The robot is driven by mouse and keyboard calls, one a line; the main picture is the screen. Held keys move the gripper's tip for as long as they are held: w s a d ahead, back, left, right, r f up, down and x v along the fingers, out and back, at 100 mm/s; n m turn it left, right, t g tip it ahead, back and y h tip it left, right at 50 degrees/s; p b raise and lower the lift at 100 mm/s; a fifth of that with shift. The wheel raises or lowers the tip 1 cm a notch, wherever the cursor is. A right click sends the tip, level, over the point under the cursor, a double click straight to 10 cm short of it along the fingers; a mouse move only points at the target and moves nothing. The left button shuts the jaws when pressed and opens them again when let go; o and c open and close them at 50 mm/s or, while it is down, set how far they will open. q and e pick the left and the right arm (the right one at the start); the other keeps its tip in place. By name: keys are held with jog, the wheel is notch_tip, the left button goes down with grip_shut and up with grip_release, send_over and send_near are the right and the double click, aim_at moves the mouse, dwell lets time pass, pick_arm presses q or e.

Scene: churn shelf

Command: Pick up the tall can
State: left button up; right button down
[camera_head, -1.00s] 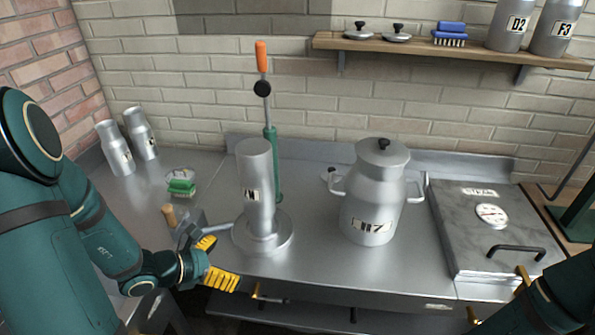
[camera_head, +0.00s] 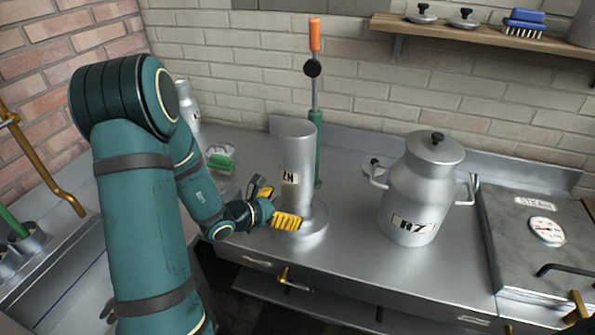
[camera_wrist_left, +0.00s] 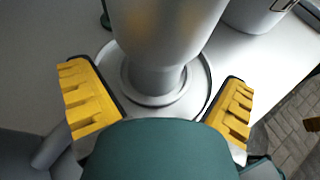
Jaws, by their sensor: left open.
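The tall can (camera_head: 297,150) is a plain grey metal cylinder with a small label, upright on a round metal base (camera_head: 312,240) on the steel counter. My left gripper (camera_head: 275,206) is low at the can's left side, just above the base. In the left wrist view the gripper (camera_wrist_left: 156,85) is open, with one yellow finger on each side of the can (camera_wrist_left: 165,30). The narrower lower part of the can shows between the fingers, with gaps on both sides. The can's top is out of the wrist view.
A lidded churn (camera_head: 420,190) stands to the right, beside a steel box with a gauge (camera_head: 546,230). A green hand pump with an orange handle (camera_head: 315,100) stands behind the can. A green brush (camera_head: 220,162) lies at the left. A wooden shelf (camera_head: 480,35) is above right.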

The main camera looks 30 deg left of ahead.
pick_arm(q)
jog(key=x, duration=0.4)
jog(key=shift+w+a+f, duration=0.1)
jog(key=shift+w+f, duration=0.05)
jog(key=shift+w, duration=0.1)
jog(key=c, duration=1.3)
